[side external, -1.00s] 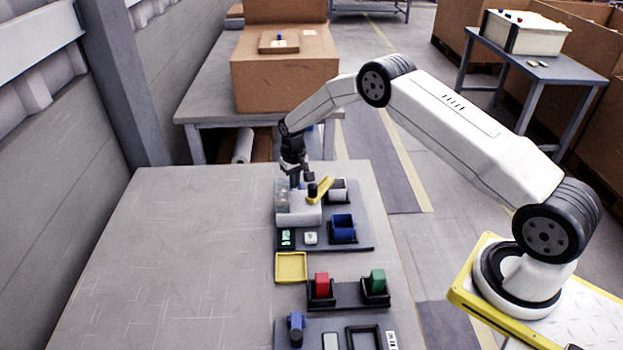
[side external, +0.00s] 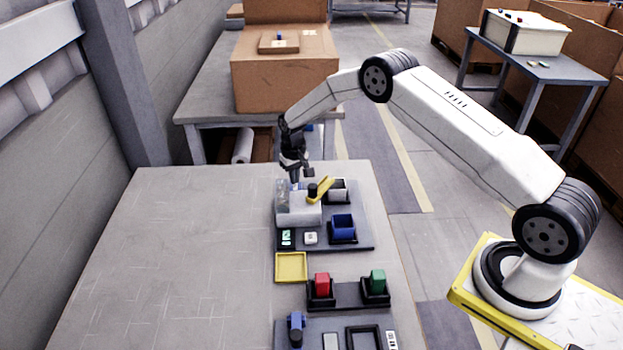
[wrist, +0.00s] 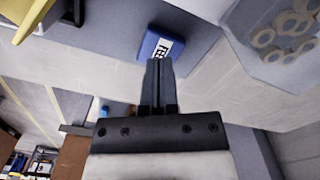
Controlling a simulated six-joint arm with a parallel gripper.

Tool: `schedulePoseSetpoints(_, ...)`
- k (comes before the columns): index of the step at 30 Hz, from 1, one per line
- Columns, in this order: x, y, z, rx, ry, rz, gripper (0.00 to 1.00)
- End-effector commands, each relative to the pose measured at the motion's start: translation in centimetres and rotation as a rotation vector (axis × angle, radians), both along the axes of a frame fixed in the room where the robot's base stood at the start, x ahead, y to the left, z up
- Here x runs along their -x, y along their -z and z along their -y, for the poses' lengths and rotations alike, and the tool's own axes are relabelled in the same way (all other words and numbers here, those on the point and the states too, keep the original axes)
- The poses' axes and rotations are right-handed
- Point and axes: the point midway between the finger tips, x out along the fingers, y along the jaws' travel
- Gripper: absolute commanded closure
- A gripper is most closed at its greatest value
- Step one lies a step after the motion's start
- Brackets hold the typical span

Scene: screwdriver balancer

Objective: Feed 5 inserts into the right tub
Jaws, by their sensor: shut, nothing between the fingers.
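My gripper (side external: 295,178) is shut and empty just behind the feeder, with its fingertips also in the wrist view (wrist: 157,66). In the wrist view the tips overlap the lower edge of a blue block (wrist: 161,46) with a partly hidden white label; contact cannot be told. The feeder (side external: 298,212) is a pale body with a clear hopper (side external: 281,192). Ring-shaped inserts (wrist: 283,35) lie in the hopper in the wrist view. A yellow chute (side external: 321,189) slopes beside it. A pale tub (side external: 339,190) and a blue tub (side external: 342,229) stand to the right; their contents are unclear.
A green-lit display (side external: 287,237) and a small white item (side external: 310,238) sit at the feeder's front. Nearer are a yellow tray (side external: 291,267), a red block (side external: 322,284) and a green block (side external: 377,281) in black holders. The table's left side is clear.

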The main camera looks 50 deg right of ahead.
Motion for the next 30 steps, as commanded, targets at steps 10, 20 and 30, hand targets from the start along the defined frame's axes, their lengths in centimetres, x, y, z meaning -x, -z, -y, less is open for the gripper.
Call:
schedulePoseSetpoints(10, 0.0, -2.0, 0.0, 0.0, 0.0, 0.0, 1.0)
schedulePoseSetpoints(20, 0.0, -3.9, 0.0, 0.0, 0.0, 0.0, 1.0)
schedulePoseSetpoints(30, 0.0, -5.4, 0.0, 0.0, 0.0, 0.0, 1.0)
